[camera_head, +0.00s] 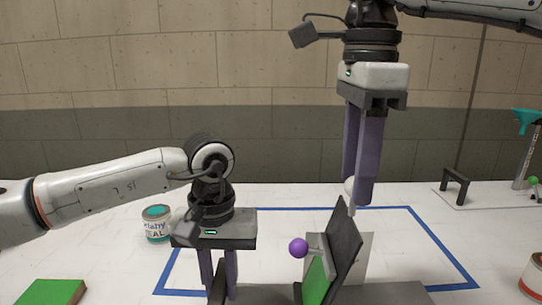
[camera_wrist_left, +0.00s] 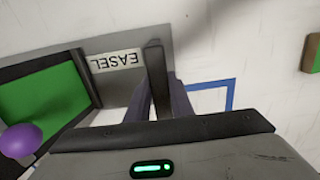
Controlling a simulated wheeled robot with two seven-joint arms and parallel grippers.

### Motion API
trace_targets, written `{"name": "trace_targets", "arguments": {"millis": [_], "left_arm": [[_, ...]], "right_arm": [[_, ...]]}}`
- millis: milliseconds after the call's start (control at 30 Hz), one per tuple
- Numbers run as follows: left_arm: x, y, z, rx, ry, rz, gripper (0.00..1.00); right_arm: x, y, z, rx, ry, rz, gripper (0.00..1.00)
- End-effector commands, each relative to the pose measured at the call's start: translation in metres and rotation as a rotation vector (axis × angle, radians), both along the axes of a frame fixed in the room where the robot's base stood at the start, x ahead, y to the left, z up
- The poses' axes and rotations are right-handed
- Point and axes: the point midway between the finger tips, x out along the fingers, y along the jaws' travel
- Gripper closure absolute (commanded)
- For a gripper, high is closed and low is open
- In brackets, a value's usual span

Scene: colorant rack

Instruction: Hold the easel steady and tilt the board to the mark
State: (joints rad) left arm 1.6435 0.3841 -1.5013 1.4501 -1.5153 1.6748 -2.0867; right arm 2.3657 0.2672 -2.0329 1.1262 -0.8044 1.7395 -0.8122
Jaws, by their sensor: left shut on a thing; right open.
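The easel has a grey base (camera_head: 390,293) and a tilted dark board (camera_head: 345,240) with a green face (camera_head: 316,282). Its EASEL label (camera_wrist_left: 115,60) shows in the left wrist view. My left gripper (camera_head: 218,280) is shut on an upright dark post (camera_wrist_left: 156,75) at the base's left end. My right gripper (camera_head: 362,198) is open, pointing down at the board's upper edge. A pale rounded piece (camera_head: 350,188) shows beside its fingers, partly hidden; I cannot tell whether they touch it. A purple ball (camera_head: 298,248) on a short rod sits by the green face. I cannot make out which feature is the mark.
A blue outline (camera_head: 300,209) on the white table surrounds the easel. A labelled can (camera_head: 156,223) stands left, a green block (camera_head: 50,292) front left. A dark handle (camera_head: 456,186) and a stand with a teal funnel (camera_head: 525,122) are back right; another can (camera_head: 533,277) is front right.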

Motion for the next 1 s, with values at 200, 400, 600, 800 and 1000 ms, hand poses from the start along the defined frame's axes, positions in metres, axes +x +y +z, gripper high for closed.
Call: {"name": "trace_targets", "arguments": {"millis": [200, 400, 600, 800, 1000], "left_arm": [[0.0, 0.0, 0.0, 0.0, 0.0, 0.0, 1.0], [0.0, 0.0, 0.0, 0.0, 0.0, 0.0, 1.0], [0.0, 0.0, 0.0, 0.0, 0.0, 0.0, 1.0], [0.0, 0.0, 0.0, 0.0, 0.0, 0.0, 1.0], [0.0, 0.0, 0.0, 0.0, 0.0, 0.0, 1.0]], "right_arm": [[0.0, 0.0, -0.021, 0.0, 0.0, 0.001, 0.59], [0.0, 0.0, -0.026, 0.001, -0.002, 0.001, 0.59], [0.0, 0.0, -0.027, 0.001, -0.002, 0.001, 0.59], [0.0, 0.0, -0.026, 0.001, -0.002, 0.0, 0.9], [0.0, 0.0, -0.026, 0.0, -0.002, 0.001, 1.0]]}}
